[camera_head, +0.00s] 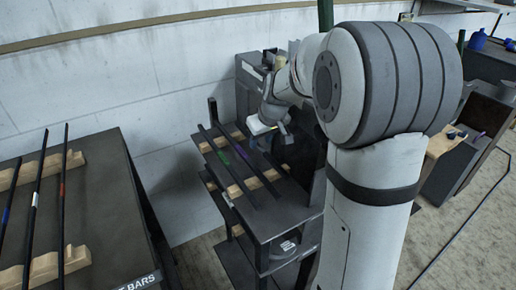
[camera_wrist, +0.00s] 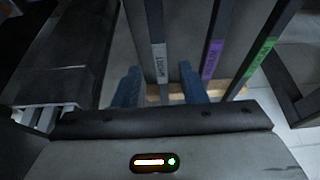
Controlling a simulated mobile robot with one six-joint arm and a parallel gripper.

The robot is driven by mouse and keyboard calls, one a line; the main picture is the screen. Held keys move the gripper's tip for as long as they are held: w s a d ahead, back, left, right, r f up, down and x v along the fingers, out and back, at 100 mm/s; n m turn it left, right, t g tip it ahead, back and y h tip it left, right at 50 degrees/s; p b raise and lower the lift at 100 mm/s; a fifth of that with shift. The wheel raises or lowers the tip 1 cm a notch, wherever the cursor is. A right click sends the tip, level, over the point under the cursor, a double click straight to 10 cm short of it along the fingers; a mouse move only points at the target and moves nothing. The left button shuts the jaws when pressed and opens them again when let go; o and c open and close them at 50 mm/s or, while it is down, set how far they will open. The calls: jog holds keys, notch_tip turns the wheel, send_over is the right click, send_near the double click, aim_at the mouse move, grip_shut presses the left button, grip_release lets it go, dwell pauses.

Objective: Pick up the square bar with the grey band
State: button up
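The bar with the grey band (camera_wrist: 159,55) runs up the middle of the wrist view, with small lettering on its band. My gripper (camera_wrist: 160,82) has its two blue fingers apart, one on each side of this bar's line, with a visible gap on both sides. I cannot tell how far the fingertips are above the bar. In the head view my gripper (camera_head: 281,131) is over the right side of the rack shelf, and the grey-banded bar is hidden there by my arm. To its right in the wrist view lie a purple-banded bar (camera_wrist: 211,58) and a green-banded bar (camera_wrist: 260,52).
The bars rest on wooden notched supports (camera_head: 243,187) on a dark shelf unit (camera_head: 278,220). A dark table (camera_head: 103,190) at left holds several more bars with blue, white and red bands. A white wall (camera_head: 150,70) stands behind. Open floor lies at right.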

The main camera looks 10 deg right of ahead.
jog(key=shift+x, duration=0.8)
jog(key=shift+s, duration=0.1)
grip_shut()
jog(key=shift+r, duration=0.1)
